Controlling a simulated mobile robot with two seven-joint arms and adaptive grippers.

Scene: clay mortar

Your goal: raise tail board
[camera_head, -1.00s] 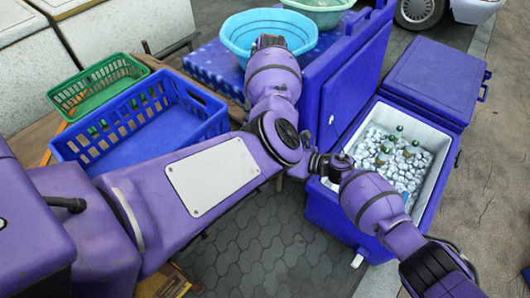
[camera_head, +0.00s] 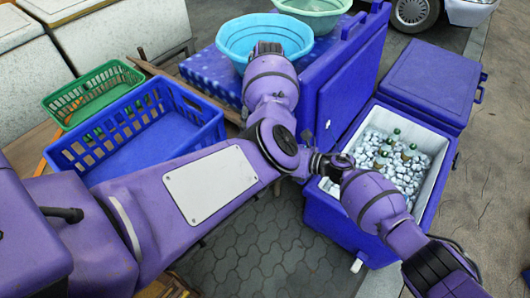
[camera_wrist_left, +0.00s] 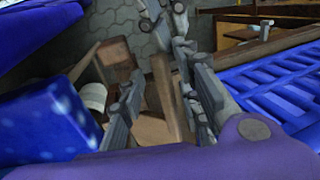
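I cannot make out a tail board for certain. Brown wooden boards (camera_wrist_left: 150,131) show in the left wrist view, beyond and between the fingers of my left gripper (camera_wrist_left: 160,90). Its grey fingers stand apart, and I see nothing clearly held between them. In the head view my left arm hides that gripper, and it crosses from the left towards the middle. My right arm comes in from the lower right. Its small dark end (camera_head: 331,165) is beside the near left edge of the ice chest, and I cannot tell whether it is open or shut.
A blue crate (camera_head: 90,165) and a green basket (camera_head: 62,104) stand at the left. A blue bowl (camera_head: 232,50) and a pale green bowl (camera_head: 318,10) sit at the back. The open blue chest (camera_head: 438,178) holds ice and bottles. Grey paving (camera_head: 270,250) lies below.

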